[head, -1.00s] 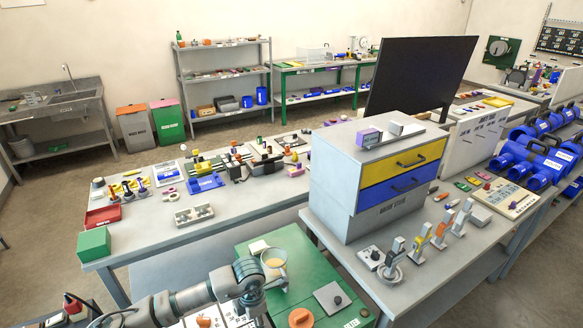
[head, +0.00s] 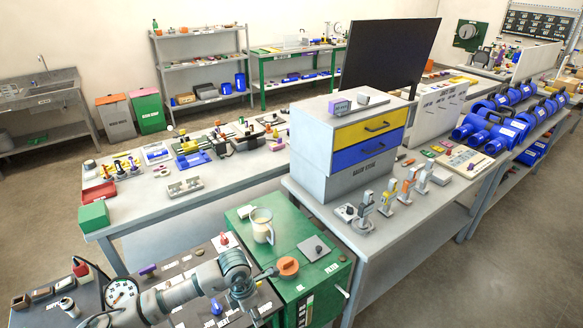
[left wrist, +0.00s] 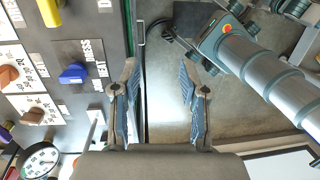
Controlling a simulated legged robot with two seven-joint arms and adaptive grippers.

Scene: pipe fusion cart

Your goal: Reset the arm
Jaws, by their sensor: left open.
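My left gripper (left wrist: 160,88) is open in the left wrist view, its two fingers apart with nothing between them. Bare floor and the panel's edge show beyond the fingers. In the head view my left arm comes in at the bottom left and bends down in front of the green cabinet (head: 326,287). It is over the dark panel (head: 38,313) and clear of the jug (head: 262,226) on the cabinet. The fingers are hard to make out in the head view. My right gripper is not in view.
The dark panel holds a round gauge (head: 122,293), a blue knob (left wrist: 73,73) and a yellow handle (left wrist: 50,12). An orange knob (head: 288,266) sits on the green cabinet. A grey drawer bench (head: 400,222) stands right; open floor lies further right.

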